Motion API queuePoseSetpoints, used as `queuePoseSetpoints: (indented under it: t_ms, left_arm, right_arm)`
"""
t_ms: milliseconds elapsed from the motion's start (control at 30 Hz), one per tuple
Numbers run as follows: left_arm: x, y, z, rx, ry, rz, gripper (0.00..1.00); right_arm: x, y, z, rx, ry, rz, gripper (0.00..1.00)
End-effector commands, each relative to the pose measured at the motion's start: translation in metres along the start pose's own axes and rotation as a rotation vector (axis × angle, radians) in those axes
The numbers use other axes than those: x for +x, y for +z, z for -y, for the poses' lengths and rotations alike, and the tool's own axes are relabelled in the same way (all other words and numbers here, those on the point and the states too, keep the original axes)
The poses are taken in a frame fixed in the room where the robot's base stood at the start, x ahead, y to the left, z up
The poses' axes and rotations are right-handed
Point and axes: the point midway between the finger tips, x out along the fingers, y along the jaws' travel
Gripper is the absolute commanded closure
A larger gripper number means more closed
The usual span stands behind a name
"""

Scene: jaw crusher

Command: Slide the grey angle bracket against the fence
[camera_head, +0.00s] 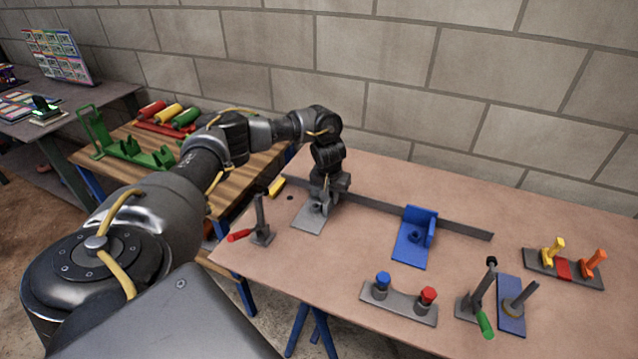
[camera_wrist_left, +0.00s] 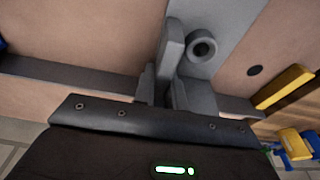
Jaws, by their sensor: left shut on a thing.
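The grey angle bracket (camera_head: 308,219) lies with its base plate flat on the brown table, near the left end of the fence. The fence (camera_head: 390,207) is a long dark grey bar along the back of the table. My left gripper (camera_head: 322,197) reaches down from above and is shut on the bracket's upright part. In the left wrist view, the gripper fingers (camera_wrist_left: 167,82) are beside the bracket's base (camera_wrist_left: 218,18), which carries a round boss. The fence also shows there (camera_wrist_left: 70,76). The fingers hide whether bracket and fence touch. My right gripper is out of view.
A blue angle bracket (camera_head: 411,245) stands right of the grey one. A red-handled clamp (camera_head: 260,232) is close on the left, and a yellow block (camera_head: 277,186) lies by the fence's left end. A green-handled clamp (camera_head: 480,300) and peg plates occupy the front right.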

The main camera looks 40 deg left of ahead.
Motion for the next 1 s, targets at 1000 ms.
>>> queuePoseSetpoints:
  t_ms: [1000]
  left_arm:
    - [0.000,0.000,0.052,-0.002,-0.002,0.001,1.00]
  right_arm:
    - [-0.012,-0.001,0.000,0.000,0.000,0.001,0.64]
